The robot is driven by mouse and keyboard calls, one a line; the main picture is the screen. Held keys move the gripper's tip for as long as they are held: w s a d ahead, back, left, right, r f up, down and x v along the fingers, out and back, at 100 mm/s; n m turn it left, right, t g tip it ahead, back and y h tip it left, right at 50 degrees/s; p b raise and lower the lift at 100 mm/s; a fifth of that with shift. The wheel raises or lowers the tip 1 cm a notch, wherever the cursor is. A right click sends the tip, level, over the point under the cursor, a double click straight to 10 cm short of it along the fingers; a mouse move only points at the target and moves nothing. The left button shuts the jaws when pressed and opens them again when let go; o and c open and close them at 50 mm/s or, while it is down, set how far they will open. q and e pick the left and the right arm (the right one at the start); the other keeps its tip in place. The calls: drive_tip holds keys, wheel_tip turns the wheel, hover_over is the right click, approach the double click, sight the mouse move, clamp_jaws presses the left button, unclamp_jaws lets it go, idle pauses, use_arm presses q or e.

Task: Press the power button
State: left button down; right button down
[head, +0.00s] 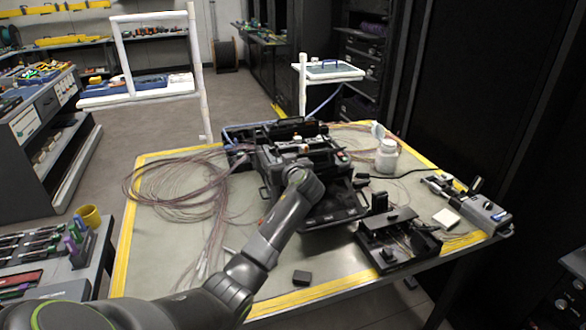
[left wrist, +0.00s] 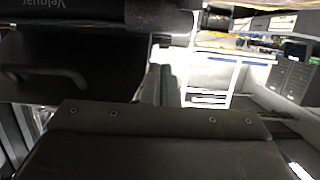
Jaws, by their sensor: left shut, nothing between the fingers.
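The fusion splicer (head: 335,205) is a dark, boxy machine with handles, standing near the middle of the table. My left arm reaches across the table to it, and my left gripper (head: 303,160) is over its top, partly hidden by my own wrist. The gripper is shut and empty. In the left wrist view a dark casing with upside-down lettering (left wrist: 80,4) fills the top, close to the camera. I cannot make out the power button in either view, nor whether the fingertips touch the machine. My right gripper is not in view.
Loose fibre coils (head: 180,190) lie left of the splicer. A white-capped jar (head: 387,156), a black fixture (head: 395,240) and a grey handheld tool (head: 470,205) are to its right. A small black block (head: 302,278) lies near the front edge. The front left tabletop is mostly clear.

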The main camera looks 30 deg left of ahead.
use_arm(q)
drive_tip(key=b+v, duration=0.2)
drive_tip(key=v, duration=0.8)
drive_tip(key=shift+r, duration=0.4)
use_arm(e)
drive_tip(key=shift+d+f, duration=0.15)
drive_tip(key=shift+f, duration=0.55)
use_arm(q)
drive_tip(key=shift+d, duration=0.1)
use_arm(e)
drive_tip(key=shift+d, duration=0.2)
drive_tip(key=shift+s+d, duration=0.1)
